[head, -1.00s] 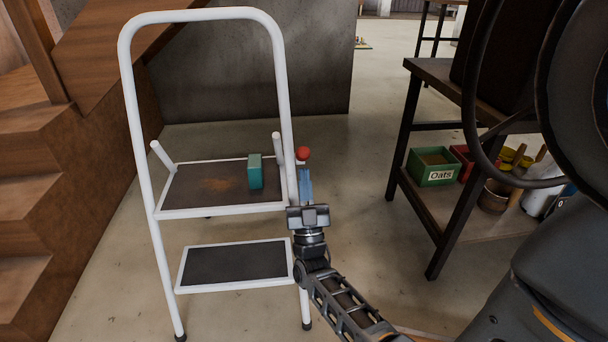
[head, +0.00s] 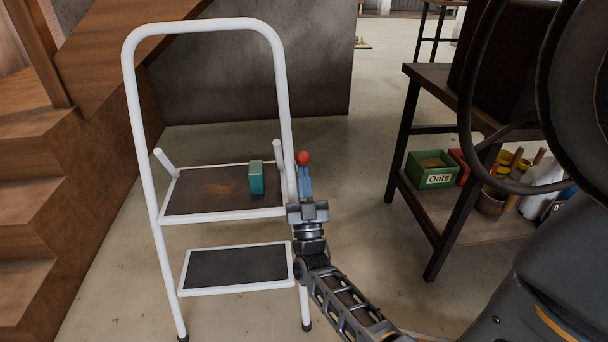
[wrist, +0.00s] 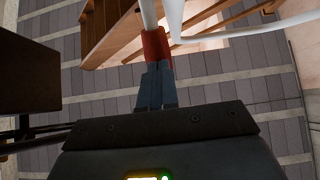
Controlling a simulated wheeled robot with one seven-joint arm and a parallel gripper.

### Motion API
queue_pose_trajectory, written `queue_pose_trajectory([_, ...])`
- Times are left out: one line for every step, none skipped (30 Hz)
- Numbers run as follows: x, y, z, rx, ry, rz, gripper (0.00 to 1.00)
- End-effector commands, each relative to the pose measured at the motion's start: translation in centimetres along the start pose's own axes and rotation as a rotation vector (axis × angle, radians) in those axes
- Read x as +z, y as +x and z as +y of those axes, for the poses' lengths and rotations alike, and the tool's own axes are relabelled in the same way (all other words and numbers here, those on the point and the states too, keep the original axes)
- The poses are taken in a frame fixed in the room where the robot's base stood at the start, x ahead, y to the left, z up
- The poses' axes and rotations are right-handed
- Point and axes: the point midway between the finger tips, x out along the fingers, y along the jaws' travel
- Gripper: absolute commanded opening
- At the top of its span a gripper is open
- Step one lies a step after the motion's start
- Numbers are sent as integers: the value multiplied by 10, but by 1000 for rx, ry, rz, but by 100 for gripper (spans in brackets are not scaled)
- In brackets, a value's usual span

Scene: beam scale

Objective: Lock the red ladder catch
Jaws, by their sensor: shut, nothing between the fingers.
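The red ladder catch (head: 303,157) is a small red knob at the right side of the white step ladder (head: 204,24), level with its upper step. My gripper (head: 304,176) is shut, with blue fingers pointing up at the knob from just below. In the wrist view the red catch (wrist: 156,46) lies right at the tips of my gripper (wrist: 156,68), beside a white ladder tube. The fingertips look in contact with it or very close; I cannot tell which. The lower part of the catch is hidden by the fingers.
A teal block (head: 256,178) stands on the ladder's upper step (head: 205,195). Wooden stairs (head: 70,210) rise at the left. A dark shelf (head: 470,212) with a green Oats box (head: 433,170) stands at the right. Floor between ladder and shelf is clear.

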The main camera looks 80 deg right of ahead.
Motion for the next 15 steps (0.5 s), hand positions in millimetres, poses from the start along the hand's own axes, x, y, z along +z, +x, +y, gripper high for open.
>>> queue_pose_trajectory([-9,9,0,-1,1,-23,0])
queue_pose_trajectory([-10,11,0,0,1,-40,0])
queue_pose_trajectory([-11,14,0,0,1,-62,0])
queue_pose_trajectory([-12,16,0,-1,1,-81,0])
queue_pose_trajectory([-13,18,0,0,1,-99,0])
queue_pose_trajectory([-14,20,0,-1,1,-124,0])
queue_pose_trajectory([-15,22,0,-1,2,-142,0])
queue_pose_trajectory([-15,24,0,-1,2,-161,0])
queue_pose_trajectory([-16,27,0,-1,1,-185,0])
queue_pose_trajectory([-17,29,0,0,1,-203,0])
queue_pose_trajectory([-17,31,0,-1,1,-221,0])
queue_pose_trajectory([-18,34,0,0,1,-244,0])
queue_pose_trajectory([-18,35,0,0,1,-263,0])
queue_pose_trajectory([-18,37,0,0,0,-280,0])
queue_pose_trajectory([-18,40,0,0,1,-305,0])
